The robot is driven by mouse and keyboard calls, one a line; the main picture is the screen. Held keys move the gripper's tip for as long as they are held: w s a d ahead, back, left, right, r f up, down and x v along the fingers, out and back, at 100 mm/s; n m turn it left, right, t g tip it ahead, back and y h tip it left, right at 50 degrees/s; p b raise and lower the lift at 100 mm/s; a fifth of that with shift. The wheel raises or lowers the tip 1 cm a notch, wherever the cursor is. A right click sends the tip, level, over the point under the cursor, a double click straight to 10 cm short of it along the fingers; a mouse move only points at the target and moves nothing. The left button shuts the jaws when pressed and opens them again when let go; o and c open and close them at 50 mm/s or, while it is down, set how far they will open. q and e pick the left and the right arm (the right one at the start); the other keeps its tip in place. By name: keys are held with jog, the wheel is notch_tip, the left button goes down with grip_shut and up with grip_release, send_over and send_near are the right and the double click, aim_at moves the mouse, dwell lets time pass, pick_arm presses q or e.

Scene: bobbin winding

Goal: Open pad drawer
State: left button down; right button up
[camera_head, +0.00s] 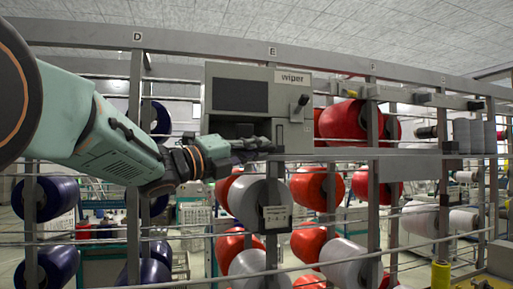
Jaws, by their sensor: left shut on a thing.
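A grey box labelled "wiper" (296,92) is mounted on the rack frame in the middle of the view. It has a dark panel (240,95) on its front and a dark opening (222,130) below that. My left arm comes in from the left, and my left gripper (262,146) is at the lower front of the box. It is shut on the pad drawer, whose handle is small and mostly hidden behind the fingers. How far the drawer stands out cannot be told. My right gripper is not in view.
A rail (400,153) runs right from the box. Red bobbins (345,122), pale bobbins (258,199) and dark blue bobbins (52,197) hang around the posts. A yellow spool (440,274) stands at the lower right.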

pick_arm(q)
jog(key=shift+s+r, duration=0.3)
jog(key=shift+w+a+f, duration=0.15)
jog(key=shift+w+f, duration=0.05)
jog(key=shift+w, duration=0.4)
jog(key=c, duration=1.8)
grip_release()
jog(key=shift+s, duration=0.1)
jog(key=o, duration=0.4)
jog(key=shift+s+r, duration=0.15)
jog(key=shift+s, duration=0.4)
jog(key=shift+o, duration=0.2)
jog(key=shift+w+a+f, duration=0.1)
jog(key=shift+w+f, duration=0.25)
jog(key=shift+w, duration=0.15)
jog(key=v, duration=1.2)
jog(key=shift+s+r, duration=0.2)
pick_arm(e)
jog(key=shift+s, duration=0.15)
pick_arm(q)
jog(key=shift+w+f, duration=0.1)
jog(key=shift+w, duration=0.15)
